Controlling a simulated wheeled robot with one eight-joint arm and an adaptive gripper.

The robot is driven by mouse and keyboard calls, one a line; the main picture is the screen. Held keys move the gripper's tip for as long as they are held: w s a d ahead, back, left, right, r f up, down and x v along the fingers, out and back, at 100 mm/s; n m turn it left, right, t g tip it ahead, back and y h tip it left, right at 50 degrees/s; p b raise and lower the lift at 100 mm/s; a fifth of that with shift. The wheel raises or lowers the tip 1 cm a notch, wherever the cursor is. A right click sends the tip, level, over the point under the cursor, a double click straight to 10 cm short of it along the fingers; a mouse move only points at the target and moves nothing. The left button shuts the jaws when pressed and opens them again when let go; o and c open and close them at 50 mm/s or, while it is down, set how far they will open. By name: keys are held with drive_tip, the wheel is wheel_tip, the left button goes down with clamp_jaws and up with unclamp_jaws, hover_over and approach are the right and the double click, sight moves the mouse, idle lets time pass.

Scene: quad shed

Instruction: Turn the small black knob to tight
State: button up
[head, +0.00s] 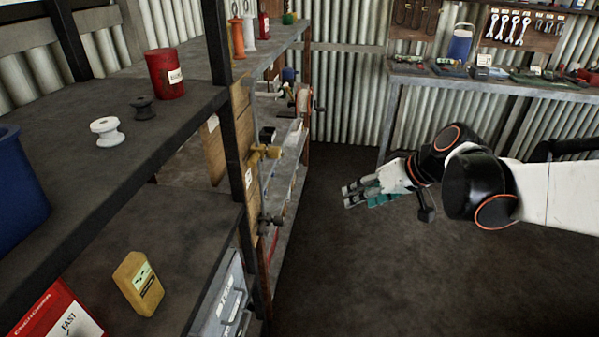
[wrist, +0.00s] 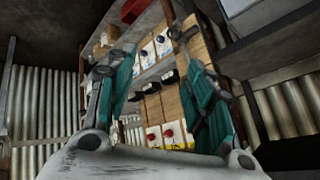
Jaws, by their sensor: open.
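My gripper (head: 347,196) is at the middle right of the head view, in the open aisle to the right of the shelf, apart from it. In the wrist view my gripper (wrist: 157,45) has its teal fingers spread wide, with nothing between them. Between and beyond the fingers, wooden boards carry rows of fittings, among them small black knobs (wrist: 170,77). In the head view a dark knob-like fitting (head: 271,219) sticks out from the shelf side, below a brass-coloured fitting (head: 262,152). I cannot tell which one is the task's knob or how it is turned.
The dark shelf (head: 75,140) fills the left, holding a red can (head: 165,74), spools, a blue container (head: 15,190) and a yellow box (head: 138,284). A workbench (head: 480,80) with tools stands at the back right. The floor between is clear.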

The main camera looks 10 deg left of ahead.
drive_tip(key=w+a+f+n+y, duration=0.2)
drive_tip(key=w+a+f+y, duration=0.15)
drive_tip(key=w, duration=0.45)
drive_tip(key=n+g+y+p, duration=0.2)
drive_tip(key=n+g+y, duration=0.1)
drive_tip(key=n+y, duration=0.55)
approach(277, 221)
drive_tip(key=w+a+b, duration=0.2)
drive_tip(key=a+b, duration=0.1)
drive_tip(key=a, duration=0.4)
drive_tip(key=shift+a+f+b, duration=0.3)
drive_tip(key=shift+a+f, duration=0.1)
drive_tip(key=shift+f, duration=0.05)
drive_tip(key=shift+c, duration=0.3)
drive_tip(key=c, duration=1)
